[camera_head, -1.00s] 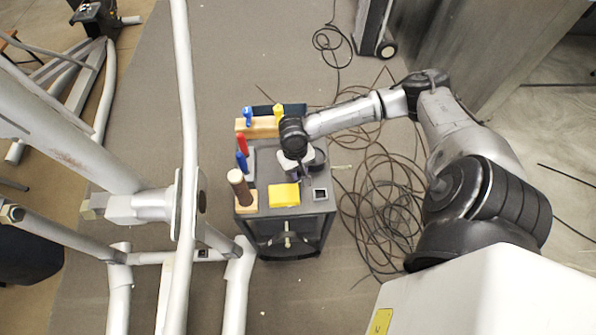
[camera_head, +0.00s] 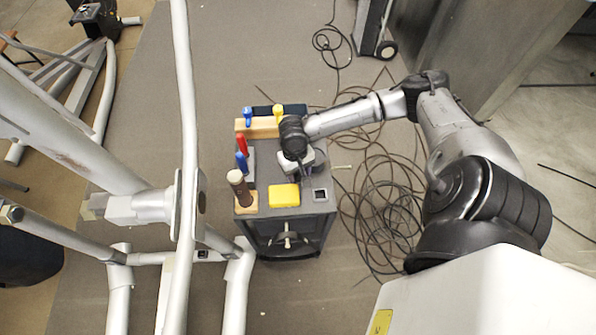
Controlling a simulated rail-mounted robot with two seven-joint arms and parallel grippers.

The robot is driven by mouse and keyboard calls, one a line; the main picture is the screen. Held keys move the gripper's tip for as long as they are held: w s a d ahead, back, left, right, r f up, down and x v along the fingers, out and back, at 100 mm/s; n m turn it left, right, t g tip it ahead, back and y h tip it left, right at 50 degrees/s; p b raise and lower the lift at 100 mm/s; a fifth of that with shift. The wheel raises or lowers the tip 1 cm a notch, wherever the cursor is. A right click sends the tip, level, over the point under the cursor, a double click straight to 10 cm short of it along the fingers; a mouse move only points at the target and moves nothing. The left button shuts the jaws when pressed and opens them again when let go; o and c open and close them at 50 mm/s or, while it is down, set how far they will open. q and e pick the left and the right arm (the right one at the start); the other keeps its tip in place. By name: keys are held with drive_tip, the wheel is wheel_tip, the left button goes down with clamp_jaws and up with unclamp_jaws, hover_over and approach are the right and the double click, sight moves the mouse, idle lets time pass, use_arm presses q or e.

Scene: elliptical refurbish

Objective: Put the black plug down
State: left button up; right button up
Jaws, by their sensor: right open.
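My right gripper (camera_head: 302,178) is over the top of the small dark tool cart (camera_head: 300,221), reaching down from my right arm. It is open, with its fingers low behind the yellow block (camera_head: 284,195). I cannot clearly make out the black plug; it is too small or hidden beneath or behind my gripper. A small grey square piece with a dark centre (camera_head: 320,194) sits on the cart's right side, just right of the yellow block. My left gripper is not in view.
A wooden block (camera_head: 262,128) holds tools at the back. White tubing (camera_head: 182,130) rises left of the cart; loose cables (camera_head: 385,220) lie right.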

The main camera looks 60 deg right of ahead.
wheel_tip(320, 180, up, 11)
drive_tip(key=w+p, duration=0.2)
drive_tip(key=a+f+n, duration=0.1)
drive_tip(key=a, duration=0.1)
drive_tip(key=s+a+f+n, duration=0.1)
drive_tip(key=a+f, duration=0.1)
drive_tip(key=a, duration=0.1)
drive_tip(key=s+a+f+n, duration=0.1)
drive_tip(key=a+n, duration=0.1)
drive_tip(key=shift+s+a+f+t+y, duration=0.1)
drive_tip(key=shift+a+f+t+y, duration=0.15)
drive_tip(key=shift+t+y, duration=0.15)
drive_tip(key=s+a+f+n+t, duration=0.3)
drive_tip(key=s+a+n, duration=0.25)
drive_tip(key=a, duration=0.65)
drive_tip(key=s+d+t+h, duration=0.1)
drive_tip(key=s, duration=0.5)
drive_tip(key=shift+s+d+r+h, duration=0.25)
drive_tip(key=shift+s+r+h, duration=0.05)
drive_tip(key=shift+r, duration=0.05)
